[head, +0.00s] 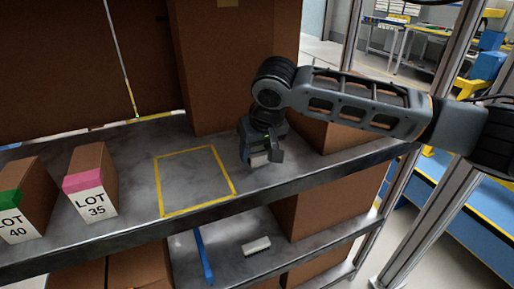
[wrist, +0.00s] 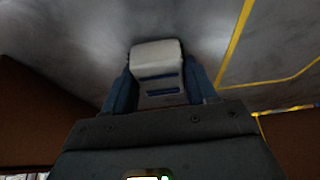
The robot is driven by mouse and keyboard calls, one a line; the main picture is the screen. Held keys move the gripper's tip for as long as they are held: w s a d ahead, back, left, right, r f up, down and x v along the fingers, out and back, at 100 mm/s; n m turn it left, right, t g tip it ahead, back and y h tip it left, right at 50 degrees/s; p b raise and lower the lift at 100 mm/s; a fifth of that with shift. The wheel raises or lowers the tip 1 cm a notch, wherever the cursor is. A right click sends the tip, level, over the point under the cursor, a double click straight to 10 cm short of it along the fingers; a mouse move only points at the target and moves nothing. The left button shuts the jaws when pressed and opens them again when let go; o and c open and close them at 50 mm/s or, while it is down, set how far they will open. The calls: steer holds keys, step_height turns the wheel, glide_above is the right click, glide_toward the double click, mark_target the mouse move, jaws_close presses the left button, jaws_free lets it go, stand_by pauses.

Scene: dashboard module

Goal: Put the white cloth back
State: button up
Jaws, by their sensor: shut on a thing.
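My gripper (head: 261,155) is shut on the white cloth (head: 260,160), which looks like a small folded white block. The wrist view shows the cloth (wrist: 157,56) between the blue fingers of the gripper (wrist: 159,82). The gripper points down, low over the grey upper shelf (head: 130,170). I cannot tell whether the cloth touches the shelf. A yellow-taped rectangle (head: 197,182) on this shelf is empty and lies just left of the gripper. Its yellow lines (wrist: 236,43) show at the right of the wrist view.
Boxes marked LOT 35 (head: 92,186) and LOT 40 (head: 24,203) stand on the shelf's left. A tall brown carton (head: 225,70) is behind; another (head: 330,133) stands right of the gripper. On the lower shelf lie a white item (head: 256,245) and a blue strip (head: 203,257).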

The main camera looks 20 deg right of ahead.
steer(key=shift+f, duration=0.1)
steer(key=o, duration=1)
steer(key=b+v, duration=0.1)
steer(key=v, duration=1.1)
steer(key=shift+b, duration=0.3)
